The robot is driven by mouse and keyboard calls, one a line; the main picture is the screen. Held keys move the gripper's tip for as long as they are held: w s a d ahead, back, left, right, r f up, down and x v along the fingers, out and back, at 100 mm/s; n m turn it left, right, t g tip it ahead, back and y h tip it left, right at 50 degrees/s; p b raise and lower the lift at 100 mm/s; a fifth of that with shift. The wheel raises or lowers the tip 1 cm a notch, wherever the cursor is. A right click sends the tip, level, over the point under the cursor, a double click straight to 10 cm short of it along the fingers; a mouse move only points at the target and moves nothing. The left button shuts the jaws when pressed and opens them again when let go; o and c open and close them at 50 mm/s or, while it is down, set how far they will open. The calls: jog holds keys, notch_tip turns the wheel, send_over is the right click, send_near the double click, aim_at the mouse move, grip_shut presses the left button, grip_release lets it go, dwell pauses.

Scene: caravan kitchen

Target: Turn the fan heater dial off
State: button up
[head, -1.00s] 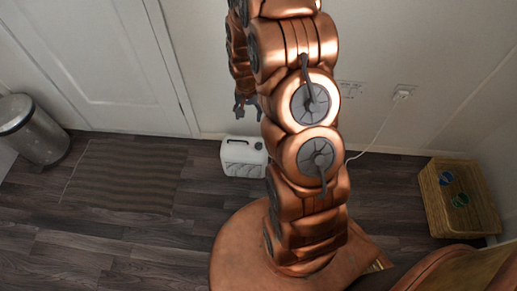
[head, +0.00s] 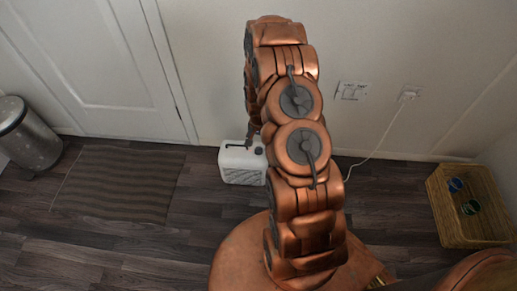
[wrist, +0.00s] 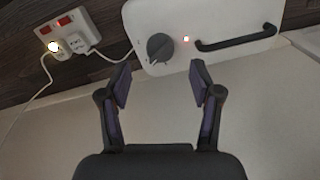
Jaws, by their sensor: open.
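The white fan heater (head: 236,176) stands on the floor by the wall, partly behind my arm in the head view. In the wrist view its top panel (wrist: 212,18) fills the upper middle. My gripper (wrist: 162,76) is open and empty. In the picture its two fingertips are just below the dial, one to each side. I see no contact with the dial.
A black handle (wrist: 238,40) rises from the panel right of the light. A power strip (wrist: 68,40) with plugs and a white cord lies left of the heater. A wicker basket (head: 440,212) stands at the right, a bin (head: 30,140) at the left beyond a mat (head: 118,183).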

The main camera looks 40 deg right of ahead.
aim_at(259, 148)
jog(key=shift+f+b, duration=0.4)
jog(key=shift+f, duration=2)
jog(key=c, duration=1.2)
